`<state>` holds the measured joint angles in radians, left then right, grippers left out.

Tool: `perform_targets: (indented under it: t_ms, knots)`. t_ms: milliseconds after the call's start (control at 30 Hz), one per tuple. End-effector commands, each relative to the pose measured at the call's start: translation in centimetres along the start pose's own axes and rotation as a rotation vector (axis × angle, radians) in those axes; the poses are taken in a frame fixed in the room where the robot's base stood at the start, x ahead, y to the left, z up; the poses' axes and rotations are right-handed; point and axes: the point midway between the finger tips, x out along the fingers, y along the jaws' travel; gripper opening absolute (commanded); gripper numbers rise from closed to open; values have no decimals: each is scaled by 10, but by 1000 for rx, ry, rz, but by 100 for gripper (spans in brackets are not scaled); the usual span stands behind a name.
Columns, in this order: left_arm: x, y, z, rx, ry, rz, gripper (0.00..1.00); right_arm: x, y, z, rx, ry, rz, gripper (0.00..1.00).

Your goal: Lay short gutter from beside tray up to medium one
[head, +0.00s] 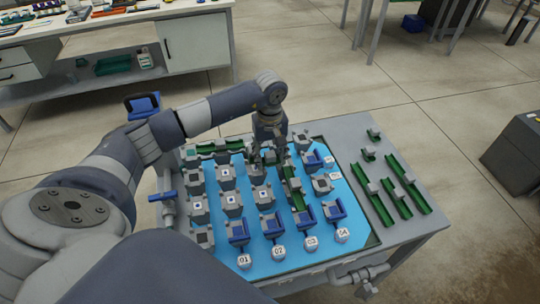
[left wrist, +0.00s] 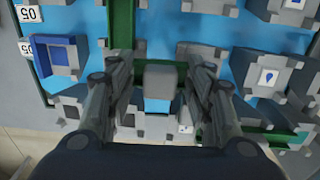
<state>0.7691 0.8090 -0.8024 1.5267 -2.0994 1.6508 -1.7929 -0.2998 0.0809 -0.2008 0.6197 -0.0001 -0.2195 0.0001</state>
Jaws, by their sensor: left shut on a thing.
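My left gripper (head: 268,158) is low over the far middle of the blue tray (head: 335,240). In the left wrist view its fingers (left wrist: 160,88) are shut on the grey grip block of a short green gutter (left wrist: 160,80). The green channel shows on both sides of that block. The medium gutter (head: 293,192), green with a grey block, lies in the tray just to the right and nearer. Its end (left wrist: 121,22) shows close to the held piece in the left wrist view; whether they touch I cannot tell. My right gripper is not in view.
Grey and blue-topped blocks stand in rows in the tray. Another green gutter (head: 220,147) lies at the far left. Right of the tray, several spare gutters lie on the grey tabletop, including a long one (head: 408,185) and a short one (head: 368,155).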

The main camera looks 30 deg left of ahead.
Motion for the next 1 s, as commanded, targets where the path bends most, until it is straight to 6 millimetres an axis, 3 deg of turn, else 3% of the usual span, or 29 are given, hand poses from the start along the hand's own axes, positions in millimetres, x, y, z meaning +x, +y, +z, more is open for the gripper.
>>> perform_targets:
  t_ms: [267, 300, 367, 400, 1000]
  knots:
    - [11, -2, 3, 1, -8, -7, 24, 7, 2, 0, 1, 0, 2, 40]
    - [12, -2, 3, 1, -9, -8, 52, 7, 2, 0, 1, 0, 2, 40]
    - [13, -2, 4, 1, -10, -9, 66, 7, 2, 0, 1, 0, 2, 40]
    - [13, -2, 4, 2, -11, -9, 68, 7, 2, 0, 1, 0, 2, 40]
    - [6, -1, 2, 0, -4, -4, 68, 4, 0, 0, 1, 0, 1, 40]
